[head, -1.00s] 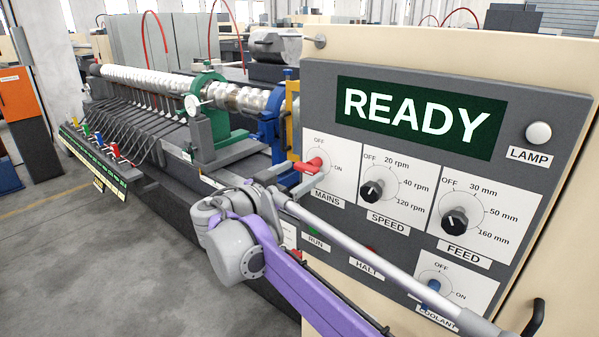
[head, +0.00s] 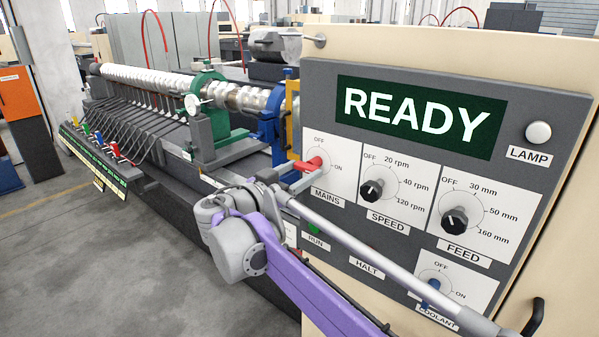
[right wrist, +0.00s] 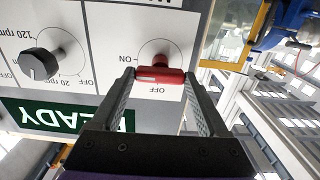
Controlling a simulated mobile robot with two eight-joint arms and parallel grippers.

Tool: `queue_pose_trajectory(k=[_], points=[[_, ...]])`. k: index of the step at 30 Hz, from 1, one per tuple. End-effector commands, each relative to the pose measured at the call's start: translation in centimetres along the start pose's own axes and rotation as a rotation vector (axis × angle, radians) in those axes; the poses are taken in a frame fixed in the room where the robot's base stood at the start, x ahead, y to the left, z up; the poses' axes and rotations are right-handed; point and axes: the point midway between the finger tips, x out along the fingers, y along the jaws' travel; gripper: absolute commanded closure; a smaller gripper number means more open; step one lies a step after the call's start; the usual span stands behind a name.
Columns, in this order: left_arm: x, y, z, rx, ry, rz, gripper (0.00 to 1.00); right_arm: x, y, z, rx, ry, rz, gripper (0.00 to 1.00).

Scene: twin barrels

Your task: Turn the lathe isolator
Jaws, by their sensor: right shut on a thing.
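The lathe isolator is the red MAINS knob (head: 314,164) on a white plate marked OFF and ON, at the left of the control panel. My right gripper (head: 300,178) reaches it from below left in the head view. In the right wrist view the red handle (right wrist: 158,75) lies crosswise between the two fingertips of my right gripper (right wrist: 160,82), which is shut on it. The wrist view is upside down, with ON to the left of the knob and OFF below it. The panel display (head: 420,116) reads READY. My left gripper is not in view.
SPEED (head: 372,190) and FEED (head: 455,218) knobs sit right of the isolator. A green RUN button (head: 314,228) and blue COOLANT switch (head: 434,286) are lower down, close to my right arm. The lathe with its long shaft (head: 150,80) runs back left. Open floor is at left.

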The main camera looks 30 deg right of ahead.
Motion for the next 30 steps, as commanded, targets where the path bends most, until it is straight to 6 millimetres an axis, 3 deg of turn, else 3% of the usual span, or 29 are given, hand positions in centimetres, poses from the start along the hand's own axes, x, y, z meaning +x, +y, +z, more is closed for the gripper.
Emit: queue_pose_trajectory(k=[11,30], points=[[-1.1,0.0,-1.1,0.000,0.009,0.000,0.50,0.0,0.0,-0.2,-0.179,-0.001,0.000,0.78],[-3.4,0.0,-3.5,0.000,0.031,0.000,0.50,0.0,0.0,-0.1,-0.780,-0.001,0.000,0.78]])
